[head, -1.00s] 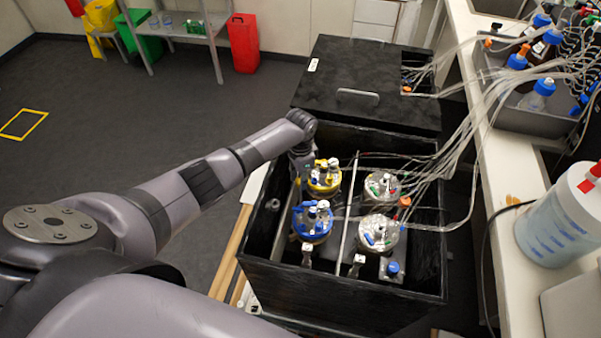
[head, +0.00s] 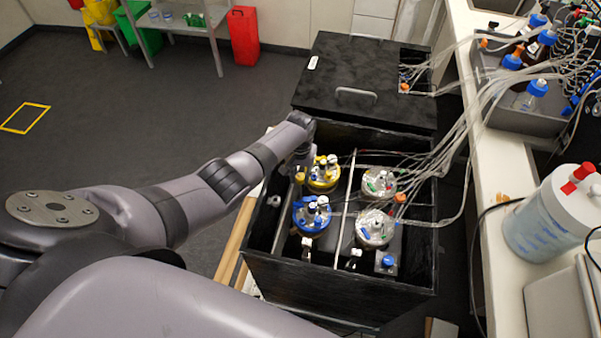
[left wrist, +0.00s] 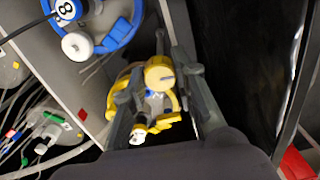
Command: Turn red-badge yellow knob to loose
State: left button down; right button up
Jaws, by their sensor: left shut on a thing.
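The yellow-ringed vessel (head: 323,174) stands in the back left of the open black box. In the left wrist view a round yellow knob (left wrist: 160,71) sits between the two fingers of my left gripper (left wrist: 158,92), which is shut on it. In the head view my left gripper (head: 301,168) reaches down at the box's left side, beside the yellow vessel, and its fingertips are hard to make out. A small red badge (left wrist: 82,114) shows on the grey divider in the left wrist view. My right gripper is not in view.
A blue-ringed vessel (head: 311,215) stands in front of the yellow one. Two metal-topped vessels (head: 377,228) stand right of the divider bar. Clear tubes (head: 462,130) run from them to the bench. The box's black lid (head: 365,80) lies behind.

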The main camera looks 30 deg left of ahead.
pick_arm(q)
jog(key=shift+n, duration=0.6)
jog(key=c, duration=1.3)
grip_release()
jog(key=shift+r, duration=0.1)
notch_tip(320, 180, up, 12)
jog(key=shift+f, duration=0.2)
